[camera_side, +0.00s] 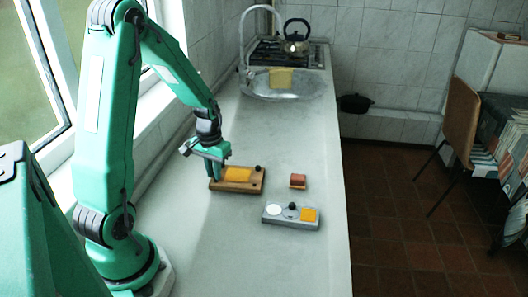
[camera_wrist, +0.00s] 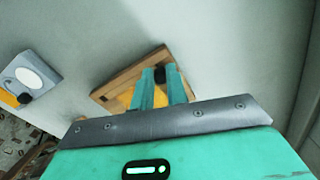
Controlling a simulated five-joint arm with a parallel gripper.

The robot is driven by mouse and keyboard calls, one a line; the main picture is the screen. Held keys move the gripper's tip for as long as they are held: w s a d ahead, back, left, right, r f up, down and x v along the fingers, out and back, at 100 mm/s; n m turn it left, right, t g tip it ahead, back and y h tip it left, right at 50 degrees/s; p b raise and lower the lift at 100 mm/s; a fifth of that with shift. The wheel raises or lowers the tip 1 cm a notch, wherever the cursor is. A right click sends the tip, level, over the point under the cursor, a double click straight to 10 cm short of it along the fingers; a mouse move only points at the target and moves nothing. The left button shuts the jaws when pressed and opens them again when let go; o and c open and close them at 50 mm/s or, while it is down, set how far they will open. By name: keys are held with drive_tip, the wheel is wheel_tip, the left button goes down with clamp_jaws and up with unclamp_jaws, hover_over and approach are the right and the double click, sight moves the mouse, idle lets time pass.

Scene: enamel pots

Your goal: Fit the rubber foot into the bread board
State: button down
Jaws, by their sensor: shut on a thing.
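The wooden bread board (camera_side: 222,186) lies flat on the counter with a yellow patch (camera_side: 238,174) on top. It also shows in the wrist view (camera_wrist: 118,82), partly hidden behind my fingers. A black knob (camera_side: 257,168) stands at its far right corner. My gripper (camera_side: 215,169) is over the left end of the board. In the wrist view, my gripper (camera_wrist: 161,85) is shut on a small black piece, the rubber foot (camera_wrist: 160,73), between its fingertips. I cannot tell whether the foot touches the board. In the side view the fingers hide the foot.
A grey tray (camera_side: 290,222) with a white disc, a black knob and a yellow square lies at the front right of the board. A small reddish-brown block (camera_side: 298,181) stands right of the board. The sink (camera_side: 283,85) and kettle (camera_side: 297,37) are far back. The front counter is clear.

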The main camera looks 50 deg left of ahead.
drive_tip(key=shift+f, duration=0.9)
idle(0.7)
drive_tip(key=c, duration=1.3)
unclamp_jaws()
drive_tip(key=shift+r, duration=0.1)
drive_tip(key=shift+r, duration=3.85)
